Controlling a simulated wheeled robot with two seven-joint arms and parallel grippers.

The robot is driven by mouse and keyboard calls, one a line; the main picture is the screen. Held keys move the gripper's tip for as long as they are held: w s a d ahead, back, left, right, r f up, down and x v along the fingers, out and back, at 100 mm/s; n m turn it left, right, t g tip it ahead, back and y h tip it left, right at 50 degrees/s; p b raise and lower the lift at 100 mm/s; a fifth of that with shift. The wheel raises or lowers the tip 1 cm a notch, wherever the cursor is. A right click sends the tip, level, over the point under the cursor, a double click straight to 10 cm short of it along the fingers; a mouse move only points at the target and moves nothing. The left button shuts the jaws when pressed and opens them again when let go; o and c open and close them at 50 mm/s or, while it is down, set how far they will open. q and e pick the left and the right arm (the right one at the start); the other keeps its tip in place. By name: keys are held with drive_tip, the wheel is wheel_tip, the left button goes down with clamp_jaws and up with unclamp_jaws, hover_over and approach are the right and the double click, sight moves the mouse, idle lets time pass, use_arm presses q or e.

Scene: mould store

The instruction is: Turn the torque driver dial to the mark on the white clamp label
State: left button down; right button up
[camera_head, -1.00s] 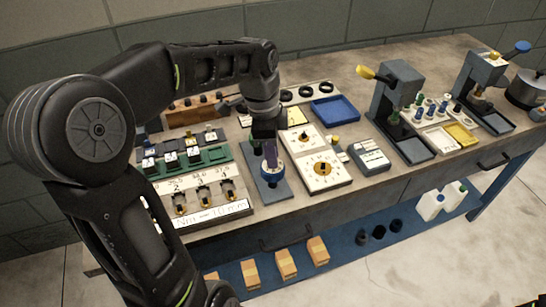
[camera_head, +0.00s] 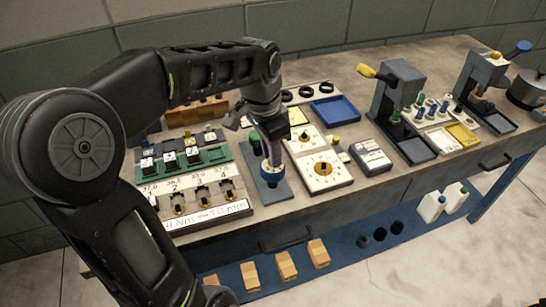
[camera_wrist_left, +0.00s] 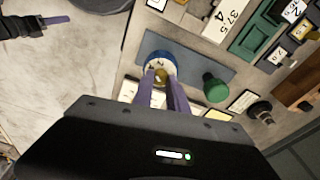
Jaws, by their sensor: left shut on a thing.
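The torque driver dial (camera_head: 271,180) is a blue and white ring on a grey-blue plate (camera_head: 283,191). In the left wrist view the dial (camera_wrist_left: 152,57) has a yellowish knob (camera_wrist_left: 161,76) in its middle. My left gripper (camera_head: 272,168) points down over it, and its purple fingers (camera_wrist_left: 161,84) are shut on the knob. The dial's markings are too small to read. Clamps with pale labels (camera_head: 170,160) sit in a green rack at the left; I cannot tell which one is the white clamp label. A dark gripper with a purple finger, apparently my right (camera_wrist_left: 55,20), shows at the wrist view's top left.
A green knob (camera_wrist_left: 215,88) stands on the plate close beside the fingers. A numbered rack (camera_head: 203,195) lies left and a white dial board (camera_head: 340,179) right. A blue tray (camera_head: 336,108) is behind. Grey presses (camera_head: 400,95) stand farther right.

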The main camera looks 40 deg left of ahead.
use_arm(q)
drive_tip(key=n, duration=0.3)
drive_tip(key=shift+b, duration=0.35)
drive_tip(key=c, duration=0.8)
unclamp_jaws()
wheel_tip(320, 180, up, 8)
drive_tip(key=p, duration=0.6)
drive_tip(key=shift+p, duration=0.3)
